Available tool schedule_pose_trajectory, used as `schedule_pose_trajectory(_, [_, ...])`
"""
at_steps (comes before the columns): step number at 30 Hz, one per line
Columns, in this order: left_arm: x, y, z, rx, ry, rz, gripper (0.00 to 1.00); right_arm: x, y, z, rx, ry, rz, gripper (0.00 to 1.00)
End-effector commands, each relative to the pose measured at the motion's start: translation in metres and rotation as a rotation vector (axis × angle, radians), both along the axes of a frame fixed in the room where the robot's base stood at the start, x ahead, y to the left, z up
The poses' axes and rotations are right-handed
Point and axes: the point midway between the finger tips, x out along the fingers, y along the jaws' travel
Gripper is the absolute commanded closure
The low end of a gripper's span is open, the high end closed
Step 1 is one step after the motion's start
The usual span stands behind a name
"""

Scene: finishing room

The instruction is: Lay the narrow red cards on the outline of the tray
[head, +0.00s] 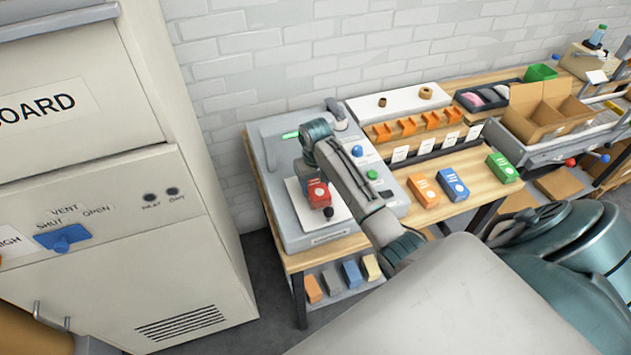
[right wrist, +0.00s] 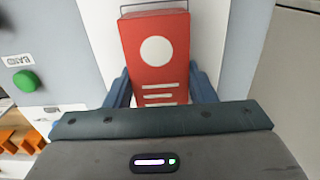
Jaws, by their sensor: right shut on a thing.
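A red card pack (head: 318,195), with a white disc and white lines on its face, shows at the end of my right arm. In the right wrist view the red pack (right wrist: 156,50) sits between the two blue fingers of my right gripper (right wrist: 159,88), which is shut on it. It is over the white tray (head: 340,214) on the grey machine. In the right wrist view a thin dark outline shows on the white surface (right wrist: 205,40) just past the pack's far end; the pack hides the rest. Whether the pack touches the tray I cannot tell. My left gripper is not in view.
The grey machine (head: 282,222) has a green button (head: 371,174) and a blue knob (head: 357,151). Orange (head: 423,191), blue (head: 453,184) and green (head: 502,168) packs stand on the wooden table to the right. More packs (head: 351,274) lie on the shelf below. A tall cabinet (head: 190,250) stands left.

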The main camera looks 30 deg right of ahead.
Motion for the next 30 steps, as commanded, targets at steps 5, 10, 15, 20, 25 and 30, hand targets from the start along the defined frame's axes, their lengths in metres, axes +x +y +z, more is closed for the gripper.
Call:
schedule_pose_trajectory(5, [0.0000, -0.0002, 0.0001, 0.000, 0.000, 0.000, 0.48, 0.0001, 0.0001, -0.0005, 0.000, -0.001, 0.000, 0.79])
schedule_pose_trajectory(10, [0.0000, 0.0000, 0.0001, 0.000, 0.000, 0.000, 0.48, 0.0001, 0.0001, -0.0005, 0.000, -0.001, 0.000, 0.79])
schedule_pose_trajectory(15, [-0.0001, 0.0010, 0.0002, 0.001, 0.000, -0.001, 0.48, 0.0001, 0.0001, -0.0004, 0.000, -0.001, 0.000, 0.48])
schedule_pose_trajectory(20, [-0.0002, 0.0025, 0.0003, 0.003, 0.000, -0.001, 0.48, 0.0001, 0.0001, -0.0005, 0.000, -0.001, 0.000, 0.25])
schedule_pose_trajectory(25, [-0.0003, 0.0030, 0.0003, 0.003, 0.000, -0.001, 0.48, 0.0000, 0.0001, -0.0006, 0.000, 0.000, 0.000, 0.25])
schedule_pose_trajectory(30, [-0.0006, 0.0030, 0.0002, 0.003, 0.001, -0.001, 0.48, -0.0002, 0.0000, -0.0010, 0.000, 0.000, 0.000, 0.00])
